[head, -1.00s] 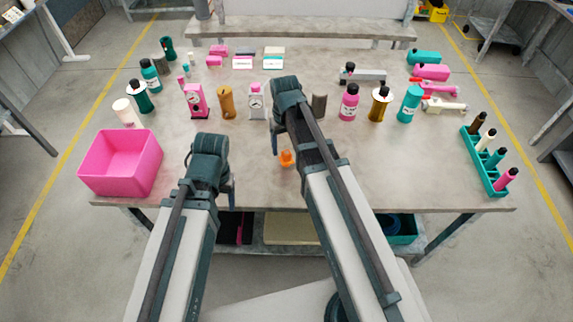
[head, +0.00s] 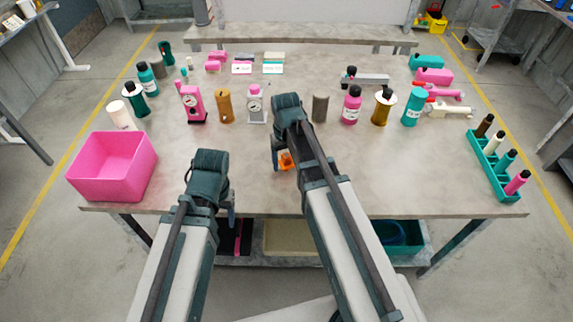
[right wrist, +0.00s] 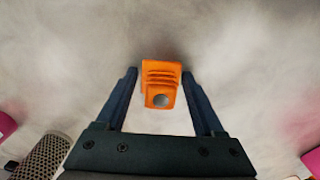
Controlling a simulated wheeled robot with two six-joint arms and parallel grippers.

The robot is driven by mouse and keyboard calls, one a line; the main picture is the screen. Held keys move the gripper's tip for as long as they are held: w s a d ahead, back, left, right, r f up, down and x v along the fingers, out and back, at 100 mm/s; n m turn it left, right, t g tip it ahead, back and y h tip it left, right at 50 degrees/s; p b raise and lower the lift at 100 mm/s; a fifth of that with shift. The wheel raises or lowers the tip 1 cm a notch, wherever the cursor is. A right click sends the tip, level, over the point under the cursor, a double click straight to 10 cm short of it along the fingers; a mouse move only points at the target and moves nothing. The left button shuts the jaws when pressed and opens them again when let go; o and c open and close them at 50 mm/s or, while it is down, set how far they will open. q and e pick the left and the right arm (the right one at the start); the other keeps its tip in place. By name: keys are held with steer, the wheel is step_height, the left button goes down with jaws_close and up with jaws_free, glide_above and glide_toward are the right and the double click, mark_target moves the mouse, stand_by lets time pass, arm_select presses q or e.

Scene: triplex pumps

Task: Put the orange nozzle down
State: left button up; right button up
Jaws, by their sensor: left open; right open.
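The orange nozzle (head: 286,161) is at the front middle of the table, partly hidden behind my right arm. In the right wrist view the nozzle (right wrist: 161,84) is ribbed, with a grey round spot on its near end. My right gripper (right wrist: 160,75) is open, one finger on each side of the nozzle, with a visible gap at both sides. It appears to sit on the grey tabletop. My left gripper (head: 230,212) is open and empty near the table's front edge; its fingers are mostly hidden by its wrist.
A pink bin (head: 112,167) stands at the front left of the table (head: 400,180). A teal rack (head: 487,170) with several bottles is at the right. Several bottles, gauges and cylinders stand in a row behind my right gripper. The tabletop right of the nozzle is clear.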

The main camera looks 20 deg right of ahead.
mark_target(286, 154)
steer(key=shift+c, duration=0.3)
jaws_close()
steer(key=shift+r, duration=0.1)
steer(key=shift+r+p, duration=0.4)
steer(key=shift+p, duration=0.1)
step_height(286, 154, up, 3)
steer(key=p, duration=0.2)
steer(key=shift+f+p, duration=0.1)
steer(key=shift+p, duration=0.3)
steer(key=s+a, duration=0.3)
steer(key=a, duration=0.1)
steer(key=s+a, duration=0.4)
steer(key=s+a+r+p, duration=0.1)
steer(key=s+a, duration=0.2)
steer(key=a, duration=0.1)
steer(key=shift+s+a+r, duration=0.1)
steer(key=shift+s, duration=0.1)
